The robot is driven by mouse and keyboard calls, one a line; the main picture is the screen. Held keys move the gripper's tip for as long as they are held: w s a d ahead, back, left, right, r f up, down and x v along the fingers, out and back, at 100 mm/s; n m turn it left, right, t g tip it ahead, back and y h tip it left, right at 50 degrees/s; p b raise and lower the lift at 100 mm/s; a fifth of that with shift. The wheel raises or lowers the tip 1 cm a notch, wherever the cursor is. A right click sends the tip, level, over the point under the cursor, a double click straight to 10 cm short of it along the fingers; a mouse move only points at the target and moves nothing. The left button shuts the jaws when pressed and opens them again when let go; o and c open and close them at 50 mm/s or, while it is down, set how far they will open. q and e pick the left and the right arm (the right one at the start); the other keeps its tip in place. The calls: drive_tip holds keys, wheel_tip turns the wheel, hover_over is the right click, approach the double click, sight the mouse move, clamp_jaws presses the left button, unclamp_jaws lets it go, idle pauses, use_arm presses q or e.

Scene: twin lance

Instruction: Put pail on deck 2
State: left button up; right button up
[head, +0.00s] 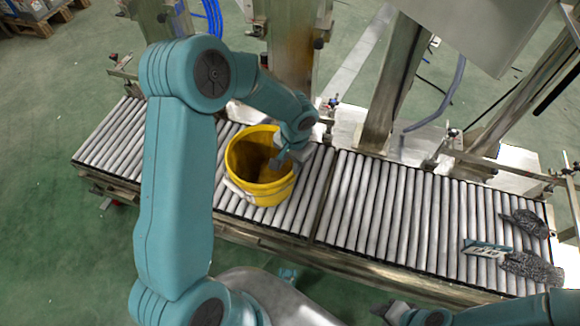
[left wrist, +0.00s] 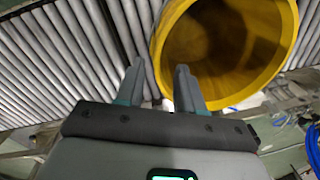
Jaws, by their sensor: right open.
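A yellow pail (head: 272,190) stands upright on the left section of the roller conveyor (head: 230,208); it looks empty inside. A pale handle shows low on its side. My left gripper (head: 282,160) is at the pail's right rim in the head view. In the left wrist view its two fingers (left wrist: 158,85) are apart, and the pail (left wrist: 285,50) lies just beyond them, its rim partly behind the right finger. I cannot tell whether they touch it. My right gripper (head: 405,314) is open and empty at the bottom edge. No deck label is clearly readable.
The right conveyor section (head: 385,215) is mostly bare rollers. At its right end lie two dark speckled objects (head: 530,268) and a small lettered plate (head: 487,248). Metal posts (head: 395,90) and a grey cabinet (head: 475,30) stand behind the conveyor.

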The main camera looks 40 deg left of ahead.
use_arm(q)
drive_tip(key=s+d+f+n+h, duration=0.1)
drive_tip(key=s+d+f+h, duration=0.1)
drive_tip(key=s+d+f, duration=0.4)
drive_tip(key=s+d+f+n+h, duration=0.2)
drive_tip(key=s+d+f, duration=0.4)
drive_tip(key=s+d, duration=0.4)
drive_tip(key=shift+s+d+h, duration=0.25)
drive_tip(key=shift+s+h, duration=0.25)
drive_tip(key=shift+s, duration=0.2)
drive_tip(key=shift+r, duration=0.1)
